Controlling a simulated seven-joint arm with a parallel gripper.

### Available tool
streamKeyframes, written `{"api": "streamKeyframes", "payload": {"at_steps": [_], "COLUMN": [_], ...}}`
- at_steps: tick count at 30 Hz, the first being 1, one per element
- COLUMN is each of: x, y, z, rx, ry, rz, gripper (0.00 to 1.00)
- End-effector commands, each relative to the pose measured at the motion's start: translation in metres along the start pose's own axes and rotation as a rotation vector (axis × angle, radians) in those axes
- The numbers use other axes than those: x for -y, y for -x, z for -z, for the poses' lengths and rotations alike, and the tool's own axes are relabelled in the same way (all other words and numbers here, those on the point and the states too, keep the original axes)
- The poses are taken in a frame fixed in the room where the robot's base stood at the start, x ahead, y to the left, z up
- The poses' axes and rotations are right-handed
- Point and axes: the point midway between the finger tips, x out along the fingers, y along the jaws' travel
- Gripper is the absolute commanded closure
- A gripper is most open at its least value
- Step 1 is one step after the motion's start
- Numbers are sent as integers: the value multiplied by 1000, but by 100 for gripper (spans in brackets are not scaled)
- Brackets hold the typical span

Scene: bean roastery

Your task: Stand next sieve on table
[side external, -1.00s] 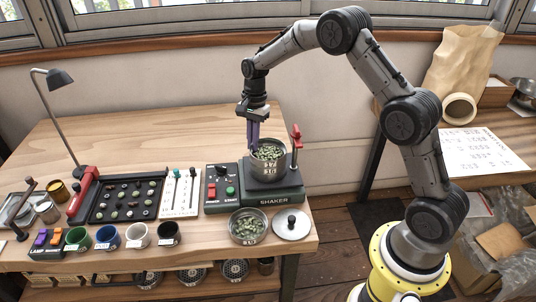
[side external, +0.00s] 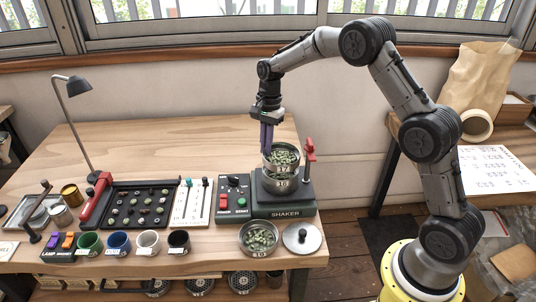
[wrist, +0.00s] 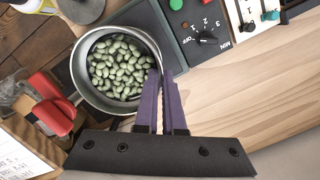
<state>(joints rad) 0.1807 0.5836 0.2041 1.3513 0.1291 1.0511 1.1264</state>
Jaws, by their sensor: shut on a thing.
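My gripper (side external: 266,150) points down at the left side of the upper sieve (side external: 284,167), whose label seems to read 17. Its purple fingers are shut on that sieve's rim; the wrist view shows the fingers (wrist: 158,88) pinching the wall. The upper sieve (wrist: 113,97) is level and full of pale green beans. It is just above a lower sieve (side external: 281,186), labelled about 16, on the shaker (side external: 285,209). Whether the two rims still touch is unclear. Another sieve (side external: 259,251) with beans stands on the wooden table (side external: 215,262) in front of the shaker.
A round lid (side external: 302,238) with a black knob lies right of the table sieve, near the edge. A red clamp handle (side external: 309,150) rises right of the stack. Cups (side external: 149,241), a control box (side external: 233,196) and a bean board (side external: 137,204) fill the left. The table's back is clear.

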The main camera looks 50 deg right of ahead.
Motion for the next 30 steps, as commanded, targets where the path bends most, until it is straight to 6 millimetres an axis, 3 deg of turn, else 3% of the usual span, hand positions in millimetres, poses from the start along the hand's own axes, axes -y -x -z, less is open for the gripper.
{"api": "streamKeyframes", "payload": {"at_steps": [6,14,17,20,26,30], "x": [1,5,6,4,-7,-27], "y": [44,68,58,39,2,-24], "z": [-5,-6,-6,-21,-79,-132], "rx": [-2,0,1,2,2,0], "ry": [0,-37,-100,-154,-185,-161], "rz": [5,4,6,9,11,7], "gripper": [100,100,100,100,100,100]}}
